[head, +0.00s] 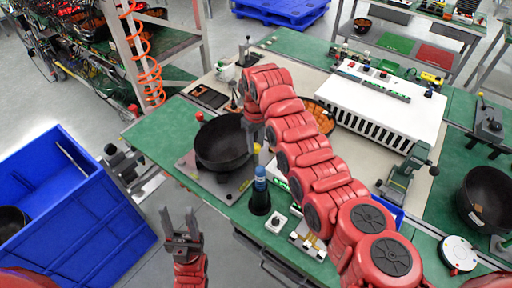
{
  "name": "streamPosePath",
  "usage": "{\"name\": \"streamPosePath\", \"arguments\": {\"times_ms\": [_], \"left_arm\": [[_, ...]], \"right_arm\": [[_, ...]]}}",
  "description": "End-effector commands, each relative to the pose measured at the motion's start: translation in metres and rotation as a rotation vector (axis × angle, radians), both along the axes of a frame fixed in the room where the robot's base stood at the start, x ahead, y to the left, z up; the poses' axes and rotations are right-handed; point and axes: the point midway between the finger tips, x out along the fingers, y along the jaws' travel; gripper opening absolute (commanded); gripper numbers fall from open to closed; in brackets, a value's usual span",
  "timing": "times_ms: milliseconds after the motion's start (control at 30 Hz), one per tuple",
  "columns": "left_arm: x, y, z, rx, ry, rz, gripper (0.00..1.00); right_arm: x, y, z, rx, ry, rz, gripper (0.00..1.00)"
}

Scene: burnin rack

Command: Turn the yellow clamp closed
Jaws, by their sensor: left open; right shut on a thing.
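A yellow piece, apparently the yellow clamp's handle (257,148), shows at the right rim of a black bowl (222,145) on a grey plate. My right gripper (252,143) reaches down there from above, shut. It seems to hold the yellow clamp; its fingertips and the rest of the clamp are mostly hidden, so I cannot tell how far the clamp is turned. My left gripper (182,224) is open and empty, over the floor in front of the green bench (158,132).
A black bottle with a blue top (260,186) stands just in front of the clamp. A blue crate (110,215) stands on the floor at left.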

Motion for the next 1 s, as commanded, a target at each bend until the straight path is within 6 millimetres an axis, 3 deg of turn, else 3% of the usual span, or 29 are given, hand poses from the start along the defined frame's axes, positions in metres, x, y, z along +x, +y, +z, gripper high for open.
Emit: {"name": "streamPosePath", "arguments": {"times_ms": [33,400,700,1000], "left_arm": [[0.000,0.000,-0.015,0.000,0.000,0.000,0.50],[0.000,0.000,-0.063,0.000,0.000,0.000,0.50],[0.000,0.000,-0.086,0.000,0.000,0.000,0.50],[0.000,0.000,-0.095,0.000,0.000,0.000,0.50]], "right_arm": [[0.002,-0.001,-0.006,0.001,-0.006,0.036,0.00],[0.002,-0.001,-0.005,0.000,-0.006,0.387,0.00],[0.001,0.000,-0.002,0.000,-0.003,0.673,0.00],[0.000,0.000,-0.001,0.002,0.000,0.955,0.00]]}}
